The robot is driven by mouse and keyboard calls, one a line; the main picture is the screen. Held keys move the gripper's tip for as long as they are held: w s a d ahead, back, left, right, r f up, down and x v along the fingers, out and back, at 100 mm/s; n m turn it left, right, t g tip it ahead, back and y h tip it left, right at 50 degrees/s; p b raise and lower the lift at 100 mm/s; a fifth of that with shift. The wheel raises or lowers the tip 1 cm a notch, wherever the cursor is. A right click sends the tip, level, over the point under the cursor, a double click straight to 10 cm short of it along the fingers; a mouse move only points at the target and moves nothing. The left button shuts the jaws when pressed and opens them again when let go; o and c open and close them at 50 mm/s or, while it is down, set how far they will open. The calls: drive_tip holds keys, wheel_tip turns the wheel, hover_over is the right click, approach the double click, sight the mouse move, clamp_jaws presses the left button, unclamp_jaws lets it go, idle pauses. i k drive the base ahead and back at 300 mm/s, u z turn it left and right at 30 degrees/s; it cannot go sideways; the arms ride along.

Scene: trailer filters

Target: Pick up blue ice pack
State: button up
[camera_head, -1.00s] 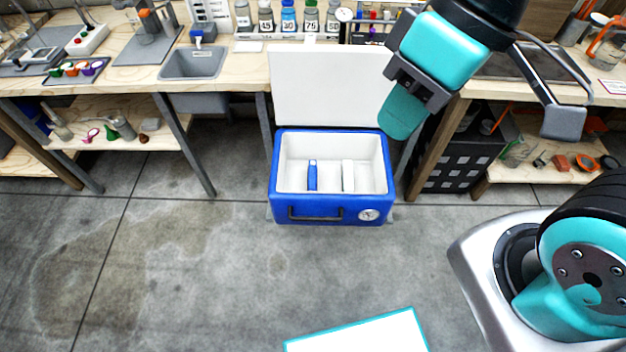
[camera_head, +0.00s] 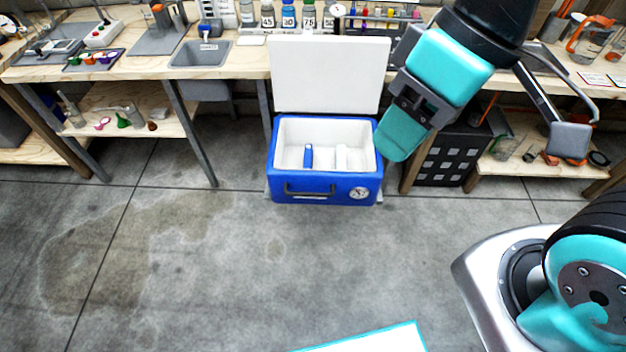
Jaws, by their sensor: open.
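The blue ice pack (camera_head: 308,156) stands upright inside the open blue cooler (camera_head: 290,188), left of a white pack (camera_head: 341,157). The cooler sits on the floor with its white lid (camera_head: 330,75) raised against the bench. My gripper (camera_head: 398,140) is at the upper right, beside and in front of the cooler's right edge, with teal fingers pointing down and left. It is open, and nothing shows in it. It is apart from the ice pack. The gap between the fingers is hard to make out from this angle.
A wooden bench (camera_head: 130,62) with a sink (camera_head: 200,55) and bottles runs along the back. A black crate (camera_head: 448,158) stands under the bench to the right. The grey floor (camera_head: 230,260) in front of the cooler is clear.

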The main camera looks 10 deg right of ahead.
sight(308, 151)
drive_tip(key=k, duration=0.8)
drive_tip(key=z, duration=0.75)
drive_tip(key=i, duration=1.5)
drive_tip(key=u, duration=0.75)
drive_tip(key=i, duration=0.65)
drive_tip(key=u, duration=0.7)
